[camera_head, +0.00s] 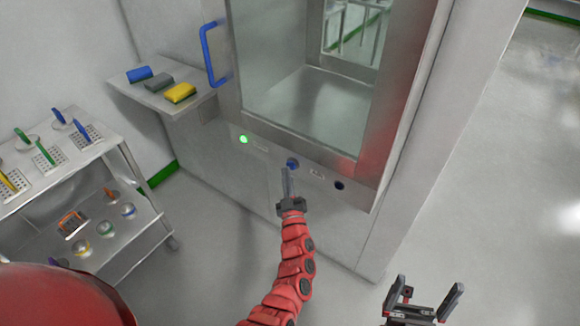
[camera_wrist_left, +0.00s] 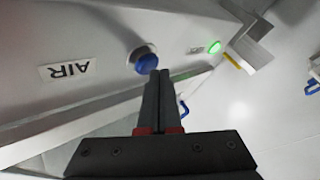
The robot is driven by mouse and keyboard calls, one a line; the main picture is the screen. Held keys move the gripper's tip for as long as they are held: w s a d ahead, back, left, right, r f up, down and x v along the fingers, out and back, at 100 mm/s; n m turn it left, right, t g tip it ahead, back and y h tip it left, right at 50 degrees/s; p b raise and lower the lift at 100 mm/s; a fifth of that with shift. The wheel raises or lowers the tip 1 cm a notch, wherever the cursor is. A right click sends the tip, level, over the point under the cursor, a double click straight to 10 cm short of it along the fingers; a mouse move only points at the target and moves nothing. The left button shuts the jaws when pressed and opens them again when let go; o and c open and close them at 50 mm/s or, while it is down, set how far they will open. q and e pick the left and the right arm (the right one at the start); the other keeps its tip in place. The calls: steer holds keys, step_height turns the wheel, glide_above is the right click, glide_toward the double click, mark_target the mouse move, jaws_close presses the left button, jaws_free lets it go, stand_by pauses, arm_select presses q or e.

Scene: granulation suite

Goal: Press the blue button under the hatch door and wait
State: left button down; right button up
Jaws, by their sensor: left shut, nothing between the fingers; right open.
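The blue button (camera_head: 292,163) sits on the panel below the hatch door (camera_head: 310,70), and it also shows in the left wrist view (camera_wrist_left: 146,62). My left gripper (camera_head: 287,172) is shut and empty. Its fingertips (camera_wrist_left: 157,74) are at the button's lower edge in the wrist view; I cannot tell whether they touch it. The hatch door is shut, with a glass pane and a blue handle (camera_head: 209,55) on its left side. My right gripper (camera_head: 427,290) is open and empty, low at the right, away from the panel.
A green light (camera_head: 243,139) glows left of the button, and a dark round fitting (camera_head: 339,185) is to its right. A shelf (camera_head: 150,97) with blue, grey and yellow blocks juts out at left. A steel cart (camera_head: 128,160) with tools stands further left. Floor at right is clear.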

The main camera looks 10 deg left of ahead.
arm_select(q)
steer(key=shift+w+d, duration=0.1)
steer(key=shift+w, duration=0.3)
stand_by(0.3)
steer(key=shift+s, duration=0.15)
steer(key=shift+s+a, duration=0.3)
steer(key=shift+s, duration=0.4)
steer(key=shift+s+a+p, duration=0.15)
steer(key=shift+s+a, duration=0.15)
steer(key=shift+s, duration=0.5)
steer(key=shift+s+a+p, duration=0.2)
steer(key=shift+s+a, duration=0.05)
steer(key=shift+s, duration=0.5)
steer(key=shift+s+a+p, duration=0.15)
steer(key=shift+s+a, duration=0.15)
steer(key=shift+s, duration=0.5)
